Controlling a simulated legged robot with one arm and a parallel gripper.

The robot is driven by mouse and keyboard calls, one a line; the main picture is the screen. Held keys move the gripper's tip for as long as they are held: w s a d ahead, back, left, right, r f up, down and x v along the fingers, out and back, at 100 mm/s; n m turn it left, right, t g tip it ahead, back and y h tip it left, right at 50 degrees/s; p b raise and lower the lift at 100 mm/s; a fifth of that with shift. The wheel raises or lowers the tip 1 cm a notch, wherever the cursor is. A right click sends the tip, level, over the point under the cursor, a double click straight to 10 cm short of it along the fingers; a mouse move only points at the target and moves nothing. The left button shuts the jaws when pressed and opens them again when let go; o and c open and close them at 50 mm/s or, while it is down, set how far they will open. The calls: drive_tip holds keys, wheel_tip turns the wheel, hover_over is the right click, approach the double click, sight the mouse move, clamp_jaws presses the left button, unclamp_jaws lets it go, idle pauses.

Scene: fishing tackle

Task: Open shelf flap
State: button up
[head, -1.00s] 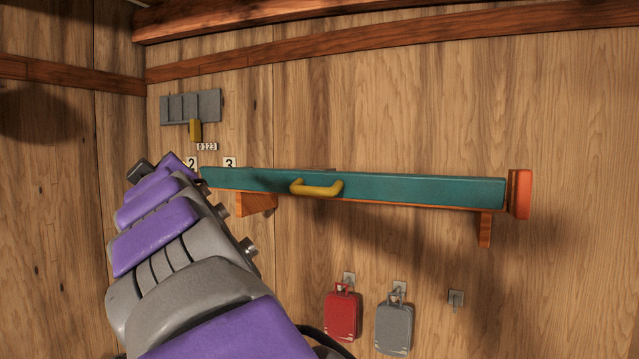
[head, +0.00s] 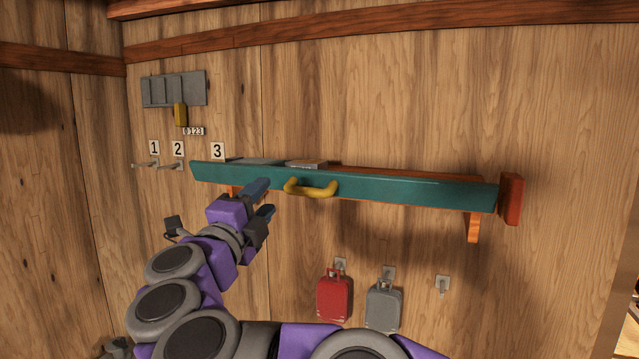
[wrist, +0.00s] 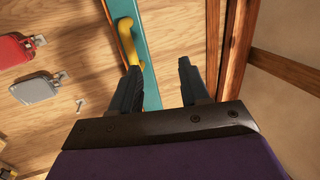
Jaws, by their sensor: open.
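The shelf flap (head: 400,192) is a long teal board along the front of an orange wall shelf (head: 473,228). It stands upright across the shelf front. A yellow handle (head: 311,189) is fixed on its outer face, left of the middle. My gripper (head: 266,198) is open and empty, just left of the handle in the head view. In the wrist view, my gripper (wrist: 158,78) has its fingers spread, with the teal flap (wrist: 148,75) beyond the left finger. The yellow handle (wrist: 127,42) lies past that finger's tip; I cannot tell whether they touch.
Red (head: 334,297) and grey (head: 384,305) cases hang on hooks below the shelf. A bare hook (head: 442,285) is to their right. Flat items (head: 306,164) lie on the shelf.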

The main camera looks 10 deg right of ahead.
sight(305, 194)
wheel_tip(305, 194, down, 5)
drive_tip(key=m+g, duration=0.1)
drive_tip(key=g, duration=0.1)
drive_tip(key=x, duration=0.5)
drive_tip(key=p+x, duration=0.1)
drive_tip(key=x, duration=0.5)
drive_tip(key=p+x, duration=0.1)
drive_tip(key=x, duration=0.5)
drive_tip(key=shift+s+d+r, duration=0.2)
drive_tip(key=shift+s+d, duration=0.05)
drive_tip(key=shift+d, duration=0.1)
drive_tip(key=shift+c, duration=0.3)
clamp_jaws()
